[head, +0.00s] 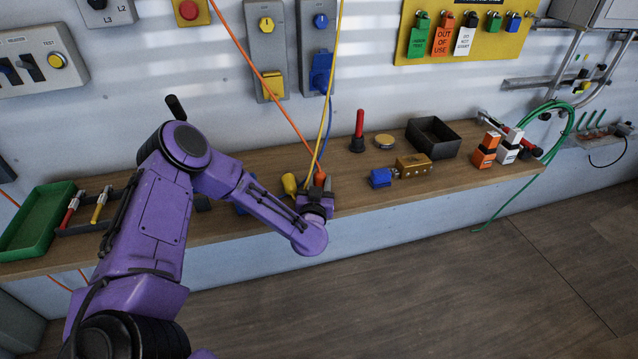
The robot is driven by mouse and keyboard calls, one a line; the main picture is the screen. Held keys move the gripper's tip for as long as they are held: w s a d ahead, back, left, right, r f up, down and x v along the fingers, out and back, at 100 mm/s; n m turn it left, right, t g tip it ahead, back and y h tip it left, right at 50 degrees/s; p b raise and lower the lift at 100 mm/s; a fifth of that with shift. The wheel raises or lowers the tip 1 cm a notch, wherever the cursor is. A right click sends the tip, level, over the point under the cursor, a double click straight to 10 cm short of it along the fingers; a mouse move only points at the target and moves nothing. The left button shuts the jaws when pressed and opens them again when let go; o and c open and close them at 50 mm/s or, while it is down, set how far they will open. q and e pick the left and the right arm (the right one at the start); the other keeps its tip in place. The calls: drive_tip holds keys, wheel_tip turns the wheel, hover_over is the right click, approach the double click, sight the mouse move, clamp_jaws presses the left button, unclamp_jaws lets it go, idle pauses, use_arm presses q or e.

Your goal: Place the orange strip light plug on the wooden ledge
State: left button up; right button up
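The orange plug (319,178) shows at the fingers of my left gripper (317,194), over the wooden ledge (360,187). An orange cable (262,80) slants down from the top of the picture towards it. My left arm comes in from the left, and its wrist hides part of the ledge's front edge. The fingers are small and dark, so I cannot tell whether they are closed on the plug or whether the plug touches the ledge. My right gripper is not in view.
A yellow plug-like piece (289,184) is just left of the gripper; yellow (334,80) and blue cables hang close by. Right along the ledge are a blue padlock (380,178), a brass block (413,165), a red-handled tool (359,130) and a black tray (433,137). A green tray (35,222) is left.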

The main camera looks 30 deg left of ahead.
use_arm(q)
drive_tip(key=o, duration=0.3)
drive_tip(key=shift+r, duration=0.2)
drive_tip(key=b+v, duration=0.2)
drive_tip(key=v, duration=0.9)
drive_tip(key=s+d+f+m+g+h, duration=0.1)
drive_tip(key=s+d+f+g+h, duration=0.1)
drive_tip(key=s+f, duration=0.4)
drive_tip(key=s+d+f+m+g+h, duration=0.1)
drive_tip(key=s+d+f+g+h, duration=0.15)
drive_tip(key=f, duration=0.55)
drive_tip(key=s+a+f+n+g, duration=0.1)
drive_tip(key=s+f+g, duration=0.3)
drive_tip(key=s, duration=0.6)
drive_tip(key=s+a+f+n+g, duration=0.1)
drive_tip(key=s+f+g, duration=0.3)
drive_tip(key=s, duration=0.5)
wheel_tip(320, 180, down, 2)
drive_tip(key=shift+s+f+n, duration=0.1)
drive_tip(key=shift+s+n, duration=0.3)
drive_tip(key=shift+n, duration=0.3)
